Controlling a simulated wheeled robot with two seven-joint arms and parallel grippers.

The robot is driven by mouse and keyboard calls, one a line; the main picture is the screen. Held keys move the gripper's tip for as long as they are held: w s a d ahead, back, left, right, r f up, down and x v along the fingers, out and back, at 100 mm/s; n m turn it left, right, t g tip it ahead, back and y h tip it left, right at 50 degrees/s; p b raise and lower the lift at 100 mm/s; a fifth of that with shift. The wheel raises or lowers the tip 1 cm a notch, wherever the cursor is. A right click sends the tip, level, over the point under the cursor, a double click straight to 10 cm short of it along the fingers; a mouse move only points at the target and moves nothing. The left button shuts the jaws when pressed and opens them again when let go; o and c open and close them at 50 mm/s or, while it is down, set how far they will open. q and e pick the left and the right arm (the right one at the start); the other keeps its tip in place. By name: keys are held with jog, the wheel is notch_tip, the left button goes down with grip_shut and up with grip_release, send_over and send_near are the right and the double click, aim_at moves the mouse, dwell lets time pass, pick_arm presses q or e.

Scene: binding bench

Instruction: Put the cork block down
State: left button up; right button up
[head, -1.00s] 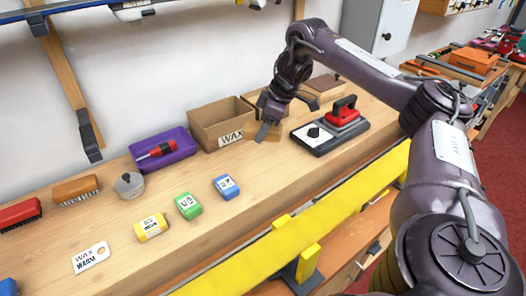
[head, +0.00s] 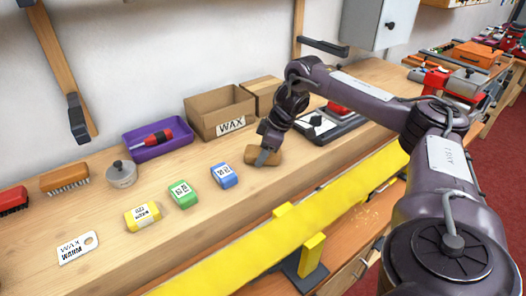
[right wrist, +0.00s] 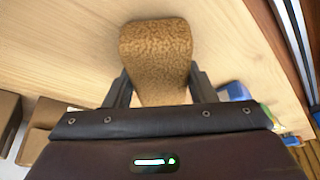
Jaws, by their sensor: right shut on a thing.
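The cork block (head: 258,158) is brown and speckled. It is at the bench top, to the right of the blue wax block (head: 224,175) and in front of the cardboard WAX box. My right gripper (head: 266,157) is shut on it. In the right wrist view the cork block (right wrist: 157,55) sticks out between the two fingers of my right gripper (right wrist: 158,90), over bare wood. I cannot tell whether its underside touches the bench. My left gripper is not in view.
The WAX box (head: 221,112) stands behind, with a purple tray (head: 158,142) to its left. Green (head: 183,194) and yellow (head: 143,216) wax blocks lie left of the blue one. A yellow beam (head: 270,235) runs along the bench's front.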

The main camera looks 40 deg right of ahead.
jog(key=o, duration=0.9)
jog(key=shift+f, duration=0.1)
jog(key=v, duration=0.6)
jog(key=shift+w, duration=0.15)
jog(key=p+v, duration=0.4)
jog(key=v, duration=0.1)
jog(key=shift+a, duration=0.1)
jog(key=shift+s+r+p, duration=0.25)
jog(key=shift+r+p, duration=0.3)
jog(key=shift+r, duration=0.15)
